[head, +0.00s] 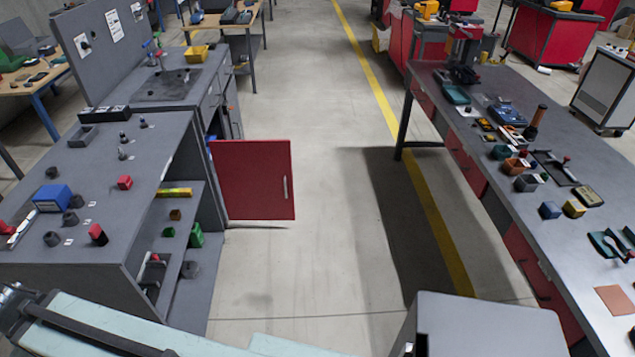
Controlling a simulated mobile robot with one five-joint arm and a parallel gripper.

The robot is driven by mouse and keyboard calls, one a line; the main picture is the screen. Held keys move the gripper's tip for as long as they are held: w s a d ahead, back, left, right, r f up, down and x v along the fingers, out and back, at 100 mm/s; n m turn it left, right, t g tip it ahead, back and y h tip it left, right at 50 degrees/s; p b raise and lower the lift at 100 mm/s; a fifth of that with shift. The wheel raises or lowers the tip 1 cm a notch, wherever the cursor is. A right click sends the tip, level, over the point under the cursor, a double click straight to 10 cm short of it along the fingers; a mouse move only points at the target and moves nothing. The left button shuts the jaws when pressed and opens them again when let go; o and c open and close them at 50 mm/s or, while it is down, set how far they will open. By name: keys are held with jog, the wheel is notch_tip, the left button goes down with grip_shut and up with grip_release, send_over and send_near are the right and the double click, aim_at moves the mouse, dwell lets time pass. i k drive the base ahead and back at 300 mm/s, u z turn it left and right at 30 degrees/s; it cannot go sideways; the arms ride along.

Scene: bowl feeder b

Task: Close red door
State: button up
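The red door (248,182) stands wide open on the left side of the aisle. Its left edge meets the grey cabinet (187,72), and its panel sticks out to the right over the floor. A slim light handle (285,188) runs upright near its free right edge. Part of the cabinet opening shows behind and left of the door. Pale blue and dark parts of my own body cross the bottom left of the head view. My gripper fingers cannot be made out, and nothing is seen touching the door.
A grey workbench (105,215) with small parts and open shelves stands in front of the cabinet at left. A long grey table (500,190) with tools lines the right. The concrete floor (315,250) between them is clear, with a yellow line (430,205).

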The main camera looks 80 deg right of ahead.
aim_at(255, 177)
jog(key=z, duration=2)
jog(key=i, duration=1.05)
jog(key=z, duration=0.05)
